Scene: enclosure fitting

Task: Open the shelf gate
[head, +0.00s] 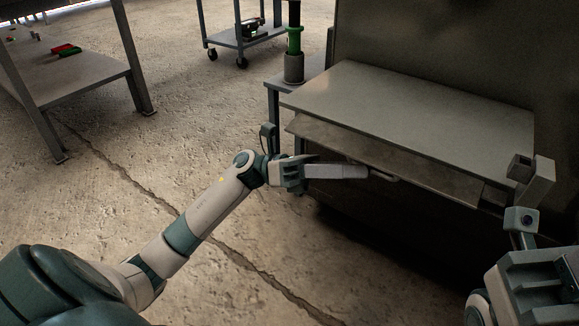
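A grey metal enclosure stands at the right, with a broad flat panel (420,105) at its front. Below that panel's near edge is a narrower, darker panel (420,168), which I take to be the shelf gate; a gap shows between the two. A small bar-like handle (385,176) is at its lower edge. My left gripper (366,172) reaches in from the left, its fingertips at or beside the handle; contact and finger gap cannot be told. My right gripper (530,180) is at the right edge, near the panel's right corner; its fingers are seen partly and their opening is unclear.
A grey side table (290,83) with a green and black cylindrical item (294,42) stands left of the enclosure. A wheeled cart (240,38) is behind. A workbench (75,72) with red and green items is at upper left. The concrete floor between is clear.

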